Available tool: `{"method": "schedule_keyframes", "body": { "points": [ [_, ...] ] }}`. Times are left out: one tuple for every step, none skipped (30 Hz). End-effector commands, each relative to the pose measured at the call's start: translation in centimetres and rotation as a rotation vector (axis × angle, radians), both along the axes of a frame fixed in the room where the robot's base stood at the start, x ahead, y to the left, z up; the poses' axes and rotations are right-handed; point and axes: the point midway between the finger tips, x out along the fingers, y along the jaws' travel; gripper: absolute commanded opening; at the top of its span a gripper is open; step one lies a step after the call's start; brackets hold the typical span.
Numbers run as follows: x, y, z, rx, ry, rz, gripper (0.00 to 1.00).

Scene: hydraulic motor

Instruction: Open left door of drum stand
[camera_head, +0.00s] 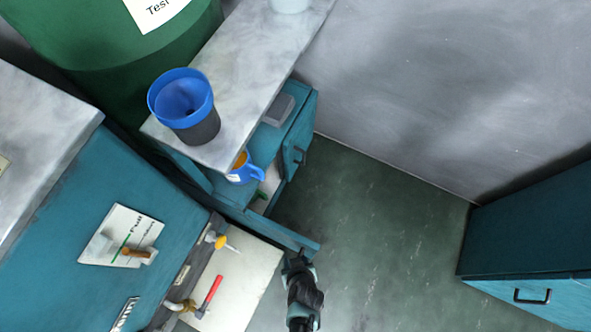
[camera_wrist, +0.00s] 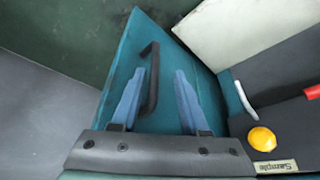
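The drum stand (camera_head: 225,152) has a grey top and teal sides. Its left door (camera_head: 272,230) stands swung out from the front, seen nearly edge-on, with the interior showing behind it. In the wrist view the teal door panel (camera_wrist: 195,65) fills the middle, with a black bar handle (camera_wrist: 150,78) on it. My gripper (camera_head: 299,262) is at the door's outer end. In the wrist view its two blue fingers (camera_wrist: 158,88) are apart, one on each side of the handle, which lies closer to the left finger. Contact with the handle cannot be told.
A blue funnel (camera_head: 182,100) sits on the stand top, and a blue jug (camera_head: 244,169) is inside. A right door (camera_head: 297,140) has its own handle. Green floor (camera_head: 370,220) is clear to the right.

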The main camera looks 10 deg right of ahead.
Motion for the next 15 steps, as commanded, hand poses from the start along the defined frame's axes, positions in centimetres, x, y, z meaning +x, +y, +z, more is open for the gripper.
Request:
{"method": "schedule_keyframes", "body": {
  "points": [
    [-0.1, 0.0, 0.0, 0.000, 0.001, -0.001, 0.45],
    [-0.1, 0.0, 0.0, 0.000, 0.001, -0.001, 0.45],
    [-0.1, 0.0, 0.0, 0.001, 0.002, -0.002, 0.45],
    [-0.1, 0.0, 0.1, 0.001, 0.002, -0.002, 0.45],
    [-0.2, 0.0, 0.2, 0.001, 0.002, -0.002, 0.45],
    [-0.3, 0.0, 0.5, 0.001, 0.002, -0.002, 0.45],
    [-0.4, 0.0, 0.8, 0.001, 0.002, -0.002, 0.45],
    [-0.5, -0.1, 1.1, 0.001, 0.002, -0.002, 0.45],
    [-0.8, -0.1, 1.7, 0.001, 0.003, -0.003, 0.45],
    [-0.9, -0.1, 2.2, 0.000, 0.003, -0.002, 0.45],
    [-1.1, -0.1, 2.9, 0.000, 0.002, -0.001, 0.45],
    [-1.5, -0.1, 3.7, 0.000, 0.002, 0.000, 0.45],
    [-1.7, -0.2, 4.4, 0.000, 0.002, -0.001, 0.45],
    [-2.0, -0.2, 5.1, 0.000, 0.002, 0.000, 0.45],
    [-2.4, -0.2, 6.0, 0.000, 0.003, 0.001, 0.45]
  ]
}}
